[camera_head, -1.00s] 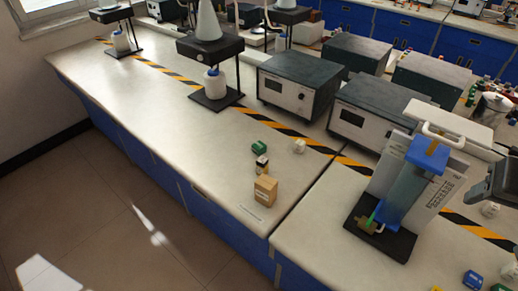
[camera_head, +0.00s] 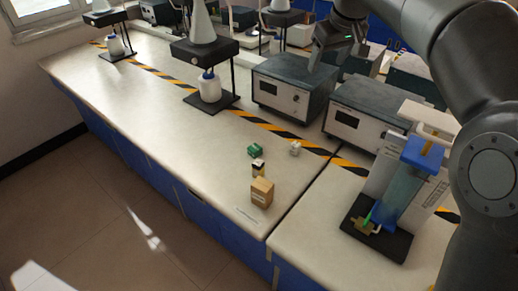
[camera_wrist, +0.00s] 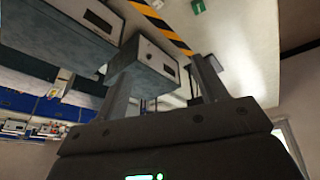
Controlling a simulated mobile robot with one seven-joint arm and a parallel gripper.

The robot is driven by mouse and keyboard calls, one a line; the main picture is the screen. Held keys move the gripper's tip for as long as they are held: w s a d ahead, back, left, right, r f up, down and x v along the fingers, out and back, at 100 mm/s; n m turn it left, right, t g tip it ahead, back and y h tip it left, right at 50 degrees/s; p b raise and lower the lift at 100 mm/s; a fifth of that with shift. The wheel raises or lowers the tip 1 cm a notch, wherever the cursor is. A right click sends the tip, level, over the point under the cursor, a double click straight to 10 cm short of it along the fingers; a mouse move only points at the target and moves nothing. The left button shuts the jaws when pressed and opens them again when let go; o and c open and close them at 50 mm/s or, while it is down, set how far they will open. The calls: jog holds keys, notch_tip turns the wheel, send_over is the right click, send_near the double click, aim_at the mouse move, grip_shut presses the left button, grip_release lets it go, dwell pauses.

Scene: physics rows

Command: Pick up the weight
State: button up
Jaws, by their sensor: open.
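Several small items stand on the pale bench: a green block (camera_head: 254,149), a whitish piece (camera_head: 295,148), a small dark-and-pale block (camera_head: 258,166) and a brown box (camera_head: 262,192). I cannot tell which of them is the weight. My gripper (camera_head: 317,62) is over the grey instrument boxes, up and to the right of these items, and apart from them. In the wrist view my gripper (camera_wrist: 165,80) has its two fingers spread with nothing between them. The green block (camera_wrist: 197,6) shows at the top edge there.
Grey instrument boxes (camera_head: 294,88) and (camera_head: 367,115) stand behind the items. A blue-topped apparatus (camera_head: 395,190) stands at right, and a stand with a white bottle (camera_head: 210,88) at left. Yellow-black tape crosses the bench (camera_head: 140,120), whose front left is clear.

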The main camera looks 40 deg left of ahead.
jog(key=s+a+f+n+g, duration=0.1)
jog(key=a+f, duration=0.2)
jog(key=a, duration=0.3)
jog(key=a+f+n+y, duration=0.1)
jog(key=a+f, duration=0.1)
jog(key=a, duration=0.4)
jog(key=s+a+f+n+g, duration=0.1)
jog(key=a+f, duration=0.2)
jog(key=a, duration=0.3)
send_near(254, 148)
jog(key=f, duration=0.1)
jog(key=a+f, duration=0.1)
jog(key=shift+w+f+n, duration=0.3)
jog(key=shift+w+f, duration=0.05)
jog(key=x, duration=0.6)
jog(key=shift+s, duration=0.1)
jog(key=shift+d+r, duration=0.1)
jog(key=shift+r, duration=0.1)
grip_shut()
jog(key=shift+r, duration=0.1)
